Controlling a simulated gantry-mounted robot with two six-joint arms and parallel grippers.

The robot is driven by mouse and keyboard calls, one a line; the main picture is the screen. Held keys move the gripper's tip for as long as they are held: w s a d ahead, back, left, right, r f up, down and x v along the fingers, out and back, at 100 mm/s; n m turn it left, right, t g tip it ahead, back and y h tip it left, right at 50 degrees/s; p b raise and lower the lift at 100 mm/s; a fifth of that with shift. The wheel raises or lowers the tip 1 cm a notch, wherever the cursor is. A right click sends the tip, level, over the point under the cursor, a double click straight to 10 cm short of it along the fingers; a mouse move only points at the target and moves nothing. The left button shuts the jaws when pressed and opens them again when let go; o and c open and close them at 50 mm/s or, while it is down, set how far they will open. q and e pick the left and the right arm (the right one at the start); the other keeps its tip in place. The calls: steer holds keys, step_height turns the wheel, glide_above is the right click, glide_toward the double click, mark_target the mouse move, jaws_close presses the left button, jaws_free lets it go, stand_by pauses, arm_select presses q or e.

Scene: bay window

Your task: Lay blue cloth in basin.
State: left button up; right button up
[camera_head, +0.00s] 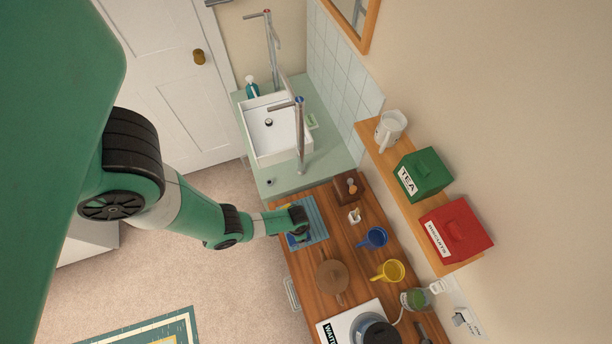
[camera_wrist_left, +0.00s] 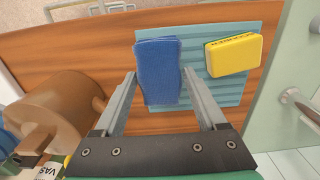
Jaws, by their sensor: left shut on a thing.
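The blue cloth (camera_wrist_left: 157,70) is a folded, thick-looking pad over the light-blue ribbed mat (camera_wrist_left: 215,90) in the left wrist view. My left gripper (camera_wrist_left: 160,85) has a finger on each side of the cloth and is shut on it. I cannot tell whether the cloth still touches the mat. In the head view my left gripper (camera_head: 298,222) is over the mat (camera_head: 317,227) on the wooden counter, and the arm hides much of the cloth. The white rectangular basin (camera_head: 254,139) is farther back on the pale green counter, apart from the gripper. My right gripper is not in view.
A yellow sponge (camera_wrist_left: 233,55) lies on the mat beside the cloth. A tall tap (camera_head: 300,140) stands at the basin's near right corner. A brown round pot (camera_head: 332,276), blue mug (camera_head: 373,238) and yellow mug (camera_head: 391,271) stand on the wooden counter.

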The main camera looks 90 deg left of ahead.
arm_select(q)
steer(key=shift+w+a+f+b, duration=0.15)
steer(key=shift+f+b, duration=0.9)
steer(key=shift+f, duration=0.05)
steer(key=shift+w+a+f+b, duration=0.1)
steer(key=shift+a+f+b, duration=0.05)
steer(key=shift+f+b, duration=0.9)
steer(key=o, duration=1.4)
steer(key=shift+r, duration=0.1)
steer(key=shift+r, duration=0.1)
step_height(320, 180, up, 12)
steer(key=p, duration=1.2)
steer(key=shift+r+p, duration=0.15)
steer(key=shift+p, duration=0.2)
